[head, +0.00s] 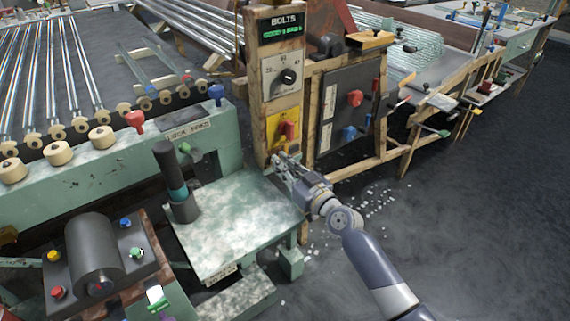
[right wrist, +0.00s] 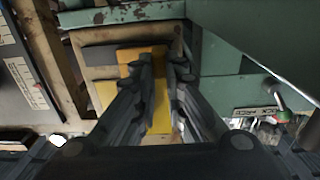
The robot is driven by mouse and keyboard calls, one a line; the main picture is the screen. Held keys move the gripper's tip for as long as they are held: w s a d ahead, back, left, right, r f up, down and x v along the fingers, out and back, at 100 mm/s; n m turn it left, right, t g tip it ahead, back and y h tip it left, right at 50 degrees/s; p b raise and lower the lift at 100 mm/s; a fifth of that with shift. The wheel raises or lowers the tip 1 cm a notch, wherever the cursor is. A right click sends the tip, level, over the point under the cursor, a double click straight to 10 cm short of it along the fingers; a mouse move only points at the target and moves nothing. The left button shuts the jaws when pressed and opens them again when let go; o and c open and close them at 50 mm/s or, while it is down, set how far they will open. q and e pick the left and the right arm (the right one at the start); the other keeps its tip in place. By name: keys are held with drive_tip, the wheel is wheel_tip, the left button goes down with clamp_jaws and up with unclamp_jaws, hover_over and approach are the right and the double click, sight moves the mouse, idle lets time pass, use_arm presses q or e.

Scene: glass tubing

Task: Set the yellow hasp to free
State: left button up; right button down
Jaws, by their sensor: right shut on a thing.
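The wooden post holds a yellow plate (head: 272,130) with a red handle (head: 287,131), below a dial. My right gripper (head: 281,160) is at the post's lower part, just below this plate. In the right wrist view, its two fingers (right wrist: 160,75) close around a yellow strip (right wrist: 160,112), which I take to be the yellow hasp. Yellow also shows left of the fingers. The fingers hide part of the strip, and its setting cannot be read. My left gripper is not in view.
A green bench (head: 235,220) with a dark upright cylinder stands left of my right gripper. A dark panel (head: 347,105) with red and blue knobs is close on the right. White bits lie on the floor, which is open at the lower right.

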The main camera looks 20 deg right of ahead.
drive_tip(key=c, duration=1.6)
unclamp_jaws()
drive_tip(key=shift+s+a, duration=0.1)
drive_tip(key=shift+a, duration=0.2)
drive_tip(key=shift+c, duration=0.2)
drive_tip(key=v, duration=1.2)
